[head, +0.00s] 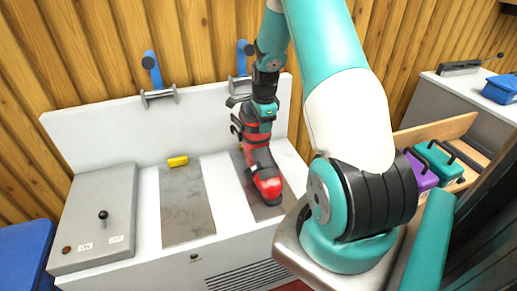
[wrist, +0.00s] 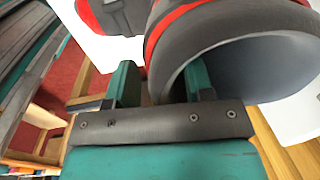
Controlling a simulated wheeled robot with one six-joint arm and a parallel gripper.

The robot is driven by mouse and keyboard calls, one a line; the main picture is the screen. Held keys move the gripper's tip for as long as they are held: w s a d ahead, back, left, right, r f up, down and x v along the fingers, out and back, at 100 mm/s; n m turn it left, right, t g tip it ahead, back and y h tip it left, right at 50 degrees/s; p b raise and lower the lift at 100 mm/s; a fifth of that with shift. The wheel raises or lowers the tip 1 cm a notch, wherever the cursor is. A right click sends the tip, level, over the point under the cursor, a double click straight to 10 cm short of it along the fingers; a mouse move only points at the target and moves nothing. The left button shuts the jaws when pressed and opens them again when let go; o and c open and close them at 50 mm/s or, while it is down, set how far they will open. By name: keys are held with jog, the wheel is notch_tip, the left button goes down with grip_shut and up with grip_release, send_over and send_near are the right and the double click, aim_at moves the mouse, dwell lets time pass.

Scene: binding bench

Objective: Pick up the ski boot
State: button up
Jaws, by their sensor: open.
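The ski boot (head: 262,182) is red with a dark grey cuff and buckles. It stands upright on the right metal plate of the bench, toe toward the front. My gripper (head: 262,112) is at the top of the cuff in the head view. In the wrist view the boot's cuff (wrist: 215,30) and its hollow opening fill the upper right. My gripper (wrist: 160,85) is open there, with the cuff wall between its fingers: the left finger outside, the right finger seemingly inside the opening. Whether either finger touches the boot I cannot tell.
The left metal plate (head: 187,205) is bare, with a yellow block (head: 178,161) at its back end. Blue-handled clamps (head: 152,70) stand along the back panel. A grey control box (head: 97,220) is at the left. A wooden tray (head: 440,130) with purple and teal items is at the right.

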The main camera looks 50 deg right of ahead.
jog(key=shift+w+f, duration=0.1)
jog(key=shift+f, duration=0.35)
jog(key=shift+c, duration=0.5)
grip_shut()
dwell(0.6)
jog(key=shift+r, duration=0.1)
